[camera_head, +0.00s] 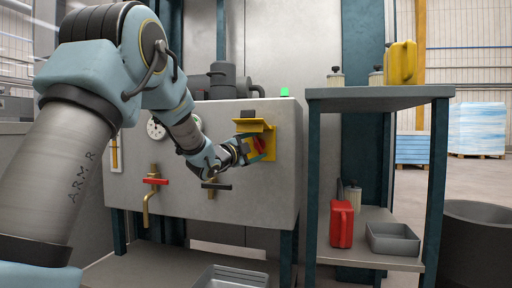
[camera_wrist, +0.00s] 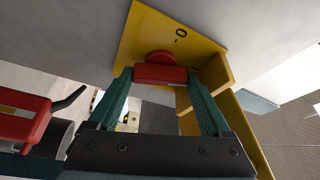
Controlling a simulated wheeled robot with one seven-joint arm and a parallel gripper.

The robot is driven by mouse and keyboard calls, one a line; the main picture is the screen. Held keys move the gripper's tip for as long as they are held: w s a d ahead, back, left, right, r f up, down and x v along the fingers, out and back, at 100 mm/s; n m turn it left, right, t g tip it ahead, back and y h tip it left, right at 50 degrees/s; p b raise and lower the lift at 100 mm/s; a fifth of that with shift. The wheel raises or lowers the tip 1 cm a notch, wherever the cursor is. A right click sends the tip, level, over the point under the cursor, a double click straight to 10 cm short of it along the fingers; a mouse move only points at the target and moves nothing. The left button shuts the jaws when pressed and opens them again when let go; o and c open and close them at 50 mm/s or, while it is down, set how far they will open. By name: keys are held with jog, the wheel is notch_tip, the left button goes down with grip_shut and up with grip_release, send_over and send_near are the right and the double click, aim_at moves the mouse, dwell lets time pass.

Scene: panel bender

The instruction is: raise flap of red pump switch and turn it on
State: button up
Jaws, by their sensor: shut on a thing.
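The red pump switch (camera_wrist: 160,68) sits on a yellow plate (camera_wrist: 140,35) marked "0" and "-". My gripper (camera_wrist: 162,75) is shut on the red switch knob, with one green finger on each side of it. In the head view my gripper (camera_head: 254,152) reaches the switch (camera_head: 259,145) on the front of the grey cabinet. The yellow flap (camera_head: 254,125) is raised and sticks out above the switch; it also shows in the wrist view (camera_wrist: 238,125). The knob's exact turn is partly hidden by the fingers.
The grey cabinet (camera_head: 230,195) carries a gauge (camera_head: 156,128), a red-handled valve (camera_head: 155,181) and a black-handled valve (camera_head: 216,186). A green light (camera_head: 284,91) is on top. To the right, a shelf (camera_head: 375,97) holds a yellow jug (camera_head: 401,63) and a red jug (camera_head: 341,224).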

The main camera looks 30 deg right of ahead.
jog(key=o, duration=1.2)
jog(key=shift+c, duration=0.2)
